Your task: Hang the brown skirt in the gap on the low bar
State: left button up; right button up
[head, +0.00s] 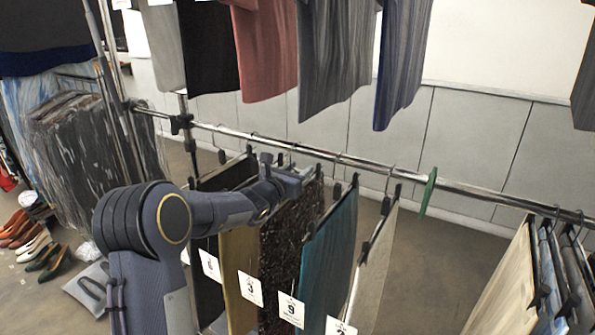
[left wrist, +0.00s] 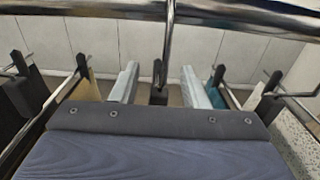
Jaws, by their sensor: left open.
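The dark brown, speckled skirt (head: 287,245) hangs on the low bar (head: 345,160) between a gold skirt and a teal one. My left gripper (head: 300,175) is at the top of this skirt, just below the bar. In the left wrist view, its two pale fingers (left wrist: 160,87) are open, one on each side of the skirt's hanger (left wrist: 169,45), with space on both sides. The skirt's cloth is mostly hidden there. A wide gap on the bar lies right of the pale speckled skirt (head: 372,265), with a green divider (head: 428,190) at its left end. My right gripper is out of view.
The gold skirt (head: 240,260) and teal skirt (head: 330,250) hang close on either side. Beige and blue garments (head: 505,280) hang right of the gap. Tops (head: 340,50) hang from above, over the low bar. Shoes (head: 35,245) stand on the floor at left.

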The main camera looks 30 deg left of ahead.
pick_arm(q)
jog(key=shift+f, duration=0.1)
jog(key=shift+s, duration=0.2)
jog(key=s, duration=0.2)
jog(key=s+b, duration=0.1)
jog(key=s, duration=0.4)
jog(key=shift+s+a, duration=0.2)
jog(key=shift+a, duration=0.1)
jog(key=s+d+r+m+g+h+p, duration=0.3)
jog(key=s+d+r+m+g+h, duration=0.1)
jog(key=s+d+m, duration=0.55)
jog(key=s+d+r+m+g+h+p, duration=0.25)
jog(key=s+d+m+h, duration=0.25)
jog(key=s+d+m, duration=0.45)
jog(key=s+a+f+m+g+y+p, duration=0.1)
jog(key=s+f+m+g+y+p, duration=0.1)
jog(key=s+m, duration=0.5)
jog(key=s+a+f+m+g+y+p, duration=0.1)
jog(key=s+f+m+g+y, duration=0.3)
jog(key=s, duration=0.7)
notch_tip(320, 180, down, 2)
jog(key=a+m, duration=0.1)
jog(key=m, duration=0.2)
jog(key=shift+a+f+m+p, duration=0.15)
jog(key=shift+m+p, duration=0.15)
jog(key=shift+p, duration=0.05)
